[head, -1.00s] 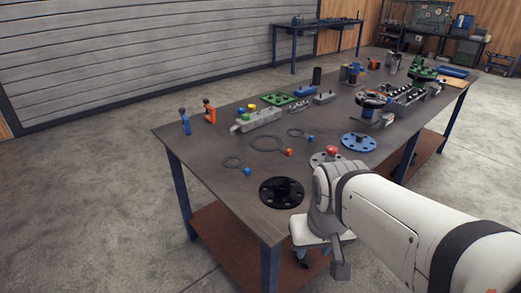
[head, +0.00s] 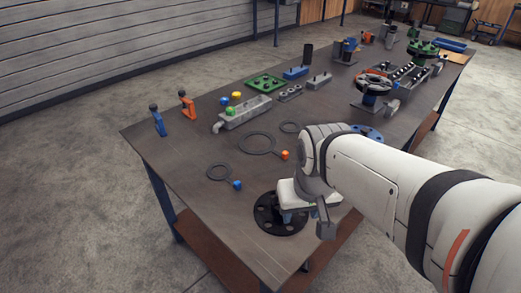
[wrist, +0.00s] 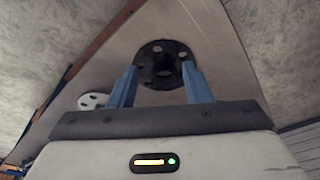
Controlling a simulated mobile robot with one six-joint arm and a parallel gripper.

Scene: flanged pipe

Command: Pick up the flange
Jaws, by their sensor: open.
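A black round flange (head: 267,213) with bolt holes lies flat on the near corner of the dark table. My gripper's white body covers its right part in the head view. In the wrist view the flange (wrist: 164,50) shows whole, with a raised hub and a dark bore at its middle. My gripper (wrist: 158,80) is open and empty, its two blue fingers spread to either side of the hub in the picture. The fingertips appear to be above the flange; the exact gap cannot be told.
A pale flange (wrist: 93,100) lies left of the black one in the wrist view. A blue flange (head: 367,132) is partly hidden behind my arm. Rings with tags (head: 219,172), a grey block (head: 245,112) and a green plate (head: 264,83) lie farther back.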

